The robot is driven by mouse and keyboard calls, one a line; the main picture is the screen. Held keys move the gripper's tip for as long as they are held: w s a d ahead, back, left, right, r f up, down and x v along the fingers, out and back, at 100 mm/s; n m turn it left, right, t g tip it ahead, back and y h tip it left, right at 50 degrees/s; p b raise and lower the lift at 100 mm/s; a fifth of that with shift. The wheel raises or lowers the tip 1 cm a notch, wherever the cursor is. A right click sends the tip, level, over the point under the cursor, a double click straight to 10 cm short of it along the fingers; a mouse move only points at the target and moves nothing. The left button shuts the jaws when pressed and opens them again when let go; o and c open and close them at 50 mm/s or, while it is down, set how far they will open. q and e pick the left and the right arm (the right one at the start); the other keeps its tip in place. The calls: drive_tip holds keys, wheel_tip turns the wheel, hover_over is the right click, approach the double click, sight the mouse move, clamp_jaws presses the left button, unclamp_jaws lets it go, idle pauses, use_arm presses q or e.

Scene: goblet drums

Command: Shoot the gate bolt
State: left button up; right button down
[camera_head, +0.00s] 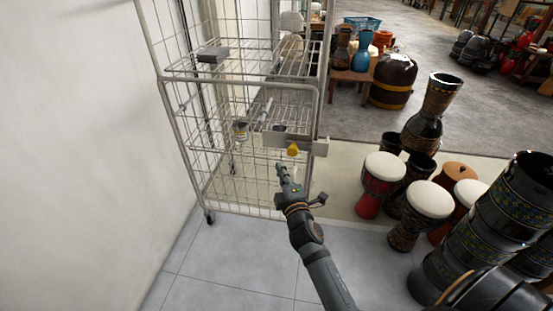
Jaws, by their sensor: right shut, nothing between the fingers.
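The gate (250,205) is the wire-mesh front of a tall metal cage trolley beside the left wall. A grey bolt housing (312,147) sits at the gate's right edge, with a yellow knob (292,150) at its left part. My right gripper (282,168) is shut and empty. It appears just below and left of the yellow knob, with a small gap in the picture; depth between them is hard to judge. Whether the bolt sits in its catch is too small to tell. My left gripper is not in view.
Goblet drums, some with white heads (429,199), stand close on the right. A tall patterned black drum (520,205) is at the right edge. The trolley holds a grey box (213,55) and a can (240,131). The tiled floor below the gate is clear.

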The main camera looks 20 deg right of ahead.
drive_tip(key=shift+s+a, duration=0.2)
drive_tip(key=shift+s, duration=0.35)
drive_tip(key=shift+s+a, duration=0.2)
drive_tip(key=shift+s, duration=0.3)
